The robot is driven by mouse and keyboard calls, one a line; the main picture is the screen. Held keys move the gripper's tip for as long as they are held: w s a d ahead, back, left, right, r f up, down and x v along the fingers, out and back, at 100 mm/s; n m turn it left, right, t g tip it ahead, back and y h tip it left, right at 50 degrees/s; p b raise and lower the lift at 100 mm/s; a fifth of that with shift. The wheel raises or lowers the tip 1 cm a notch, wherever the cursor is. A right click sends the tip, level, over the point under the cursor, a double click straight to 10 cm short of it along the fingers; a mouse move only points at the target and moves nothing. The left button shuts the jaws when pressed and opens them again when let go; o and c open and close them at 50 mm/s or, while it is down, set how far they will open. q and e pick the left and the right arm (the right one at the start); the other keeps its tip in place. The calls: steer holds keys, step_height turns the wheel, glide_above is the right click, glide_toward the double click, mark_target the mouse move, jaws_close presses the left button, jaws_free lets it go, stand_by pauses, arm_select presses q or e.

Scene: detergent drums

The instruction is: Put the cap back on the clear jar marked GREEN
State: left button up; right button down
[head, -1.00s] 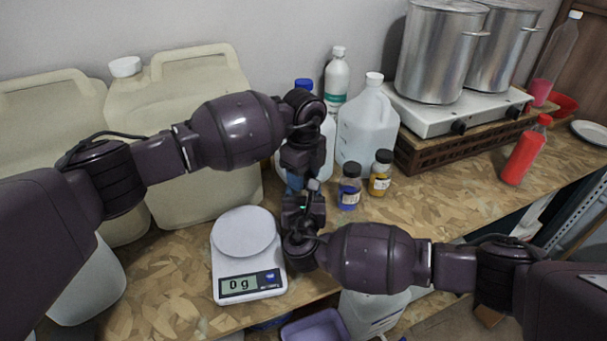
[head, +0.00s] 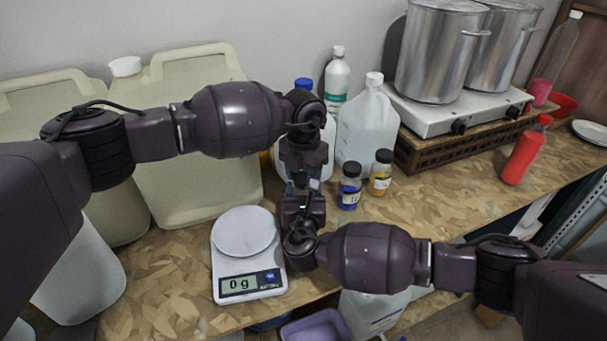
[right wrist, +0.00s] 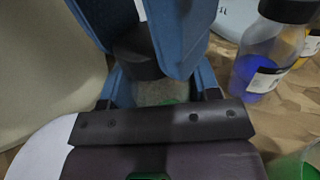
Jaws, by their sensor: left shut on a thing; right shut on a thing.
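In the right wrist view, a black cap (right wrist: 136,52) sits between the blue fingers of my left gripper (right wrist: 142,38), which is shut on it. Just below it is the clear jar (right wrist: 152,92), with a little green at its lower part. My right gripper (right wrist: 160,88) is shut on this jar. The cap is over the jar's top, slightly to the left in that view; whether they touch is hidden by the fingers. The jar's marking is not visible. In the head view, both grippers meet beside the scale, and my left gripper (head: 298,184) comes down from above.
A white scale (head: 250,285) reading 0 g stands left of the grippers. Blue (head: 349,188) and yellow (head: 381,174) black-capped jars stand close on the right. Large beige drums (head: 190,170) and a clear jug (head: 366,130) stand behind. The table's right side has free room.

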arm_select(q)
steer(key=m, duration=0.9)
steer(key=shift+m, duration=0.4)
steer(key=m, duration=1)
steer(key=shift+f, duration=0.1)
steer(key=o, duration=1)
steer(key=shift+r, duration=2.3)
